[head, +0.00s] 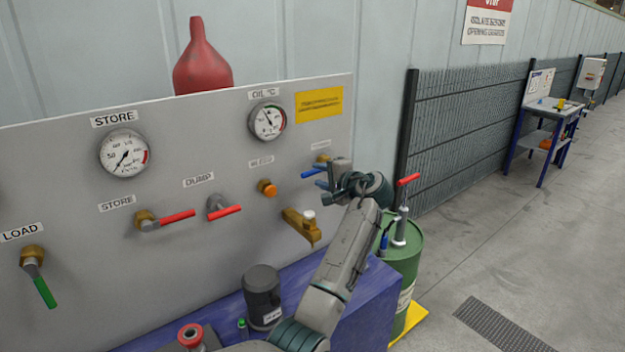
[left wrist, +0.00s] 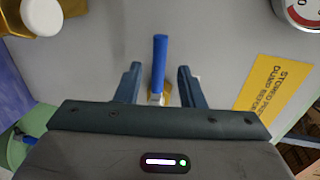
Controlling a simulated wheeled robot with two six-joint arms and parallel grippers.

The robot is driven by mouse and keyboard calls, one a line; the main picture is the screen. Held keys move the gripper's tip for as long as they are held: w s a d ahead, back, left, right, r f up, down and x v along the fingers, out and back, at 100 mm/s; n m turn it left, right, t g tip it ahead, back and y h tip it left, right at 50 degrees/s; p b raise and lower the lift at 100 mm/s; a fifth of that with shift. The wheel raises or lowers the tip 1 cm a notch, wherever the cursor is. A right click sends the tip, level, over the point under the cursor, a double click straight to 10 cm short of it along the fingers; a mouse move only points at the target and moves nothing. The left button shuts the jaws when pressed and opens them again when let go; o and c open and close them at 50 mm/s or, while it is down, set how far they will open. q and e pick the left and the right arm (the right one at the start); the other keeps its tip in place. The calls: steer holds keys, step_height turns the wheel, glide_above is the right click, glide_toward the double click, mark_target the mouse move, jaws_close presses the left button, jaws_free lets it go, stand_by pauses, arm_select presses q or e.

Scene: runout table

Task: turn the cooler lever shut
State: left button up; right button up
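No contact with the handle is visible. My right gripper is not in view.
Left of the lever are an orange bleed knob (head: 267,188), a brass tap (head: 301,224) and red dump (head: 224,212) and store (head: 177,217) levers. A green drum (head: 404,262) with a red-handled pump stands right. A dark cylinder (head: 262,297) sits below the panel.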

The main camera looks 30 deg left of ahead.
arm_select(q)
steer(key=shift+b+v, duration=0.9)
steer(key=shift+v, duration=2)
